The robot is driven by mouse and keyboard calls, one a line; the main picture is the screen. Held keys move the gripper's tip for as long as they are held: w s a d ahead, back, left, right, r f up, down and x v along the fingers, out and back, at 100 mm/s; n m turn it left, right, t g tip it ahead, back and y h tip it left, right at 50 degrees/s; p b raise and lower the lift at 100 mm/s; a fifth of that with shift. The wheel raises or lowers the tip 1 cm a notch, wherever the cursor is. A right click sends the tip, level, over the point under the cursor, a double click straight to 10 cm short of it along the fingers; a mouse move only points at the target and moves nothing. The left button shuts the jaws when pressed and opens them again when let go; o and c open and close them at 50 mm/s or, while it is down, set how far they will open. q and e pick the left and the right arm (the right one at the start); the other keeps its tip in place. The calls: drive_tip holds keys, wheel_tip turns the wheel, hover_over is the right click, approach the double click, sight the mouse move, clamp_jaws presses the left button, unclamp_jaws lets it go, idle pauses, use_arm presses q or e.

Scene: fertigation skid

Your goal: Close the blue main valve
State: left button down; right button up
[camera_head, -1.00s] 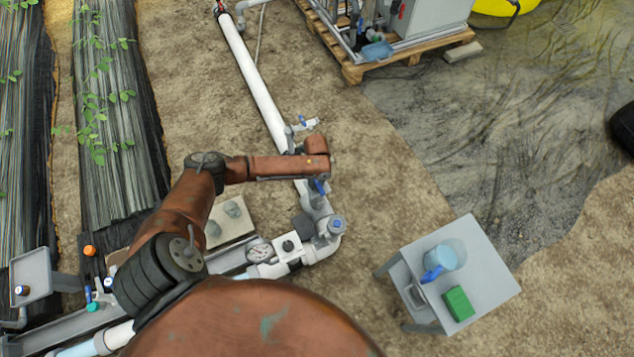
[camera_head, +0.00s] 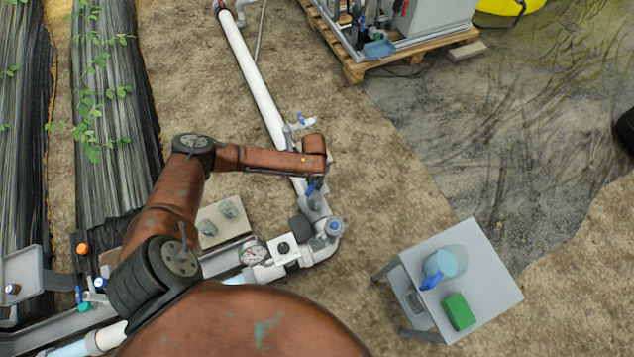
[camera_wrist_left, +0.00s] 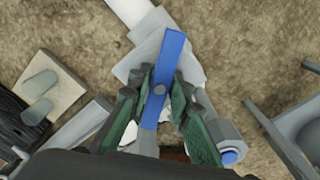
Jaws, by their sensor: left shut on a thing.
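The blue main valve handle (camera_head: 314,188) sits on the white and grey pipe assembly, just before its elbow. In the left wrist view the blue handle (camera_wrist_left: 172,57) is a flat lever set at an angle across the pipe line, with a grey pivot at its middle. My left gripper (camera_wrist_left: 161,84) is shut on the handle, its green-padded fingers on both sides of it. In the head view the left gripper is mostly hidden under my wrist. My right gripper is not in view.
A small blue-handled tap (camera_head: 306,121) stands farther up the white pipe (camera_head: 247,70). A pressure gauge (camera_head: 253,252) is left of the elbow. A grey table (camera_head: 485,260) with a blue jug (camera_head: 441,262) and green box (camera_head: 459,311) stands right. Bare soil lies between.

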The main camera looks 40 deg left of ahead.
use_arm(q)
drive_tip(key=m, duration=0.1)
drive_tip(key=m+b, duration=0.1)
drive_tip(key=m, duration=0.3)
drive_tip(key=shift+s+f, duration=0.3)
drive_tip(key=shift+f, duration=0.05)
drive_tip(key=m+b, duration=0.1)
drive_tip(key=m, duration=0.2)
drive_tip(key=shift+r+m, duration=0.1)
drive_tip(key=shift+m, duration=0.2)
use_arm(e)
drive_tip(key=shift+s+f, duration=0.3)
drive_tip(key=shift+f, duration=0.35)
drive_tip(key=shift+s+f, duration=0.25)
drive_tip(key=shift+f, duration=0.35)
use_arm(q)
drive_tip(key=c, duration=1.7)
unclamp_jaws()
drive_tip(key=shift+w+r, duration=0.1)
